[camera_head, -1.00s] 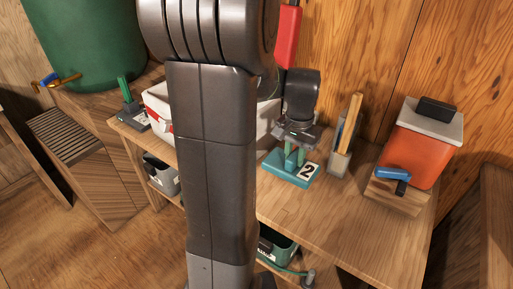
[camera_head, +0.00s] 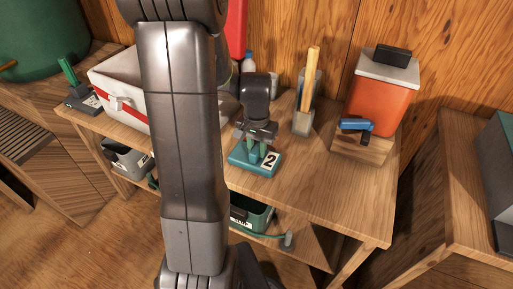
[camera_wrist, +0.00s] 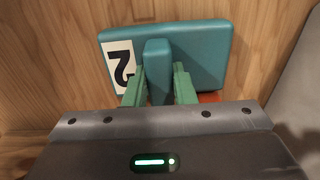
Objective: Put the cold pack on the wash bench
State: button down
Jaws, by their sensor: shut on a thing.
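The cold pack appears to be the teal block (camera_head: 240,160) with an upright fin and a white "2" label, over the middle wooden bench. My gripper (camera_head: 261,148) is shut on its fin. In the wrist view, green fingertips (camera_wrist: 159,88) flank the fin of the teal block (camera_wrist: 205,55). I cannot tell whether the block touches the bench top. A wooden bench with slats (camera_head: 40,142) stands at the left by a green barrel (camera_head: 38,35) with a tap; it may be the wash bench, but no label shows.
The middle bench (camera_head: 325,190) also holds a white box (camera_head: 118,72), a grey holder (camera_head: 303,122), an orange-and-white box (camera_head: 382,100) and a green-handled item (camera_head: 82,98). Its front right is clear. A green tray (camera_head: 252,216) sits below. Another wooden unit (camera_head: 458,205) stands right.

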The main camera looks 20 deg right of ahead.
aim_at(257, 147)
jog(key=shift+f, duration=0.2)
jog(key=c, duration=1.2)
grip_release()
jog(key=shift+r, duration=0.15)
notch_tip(257, 147, up, 12)
jog(key=p, duration=0.1)
jog(key=shift+r, duration=0.1)
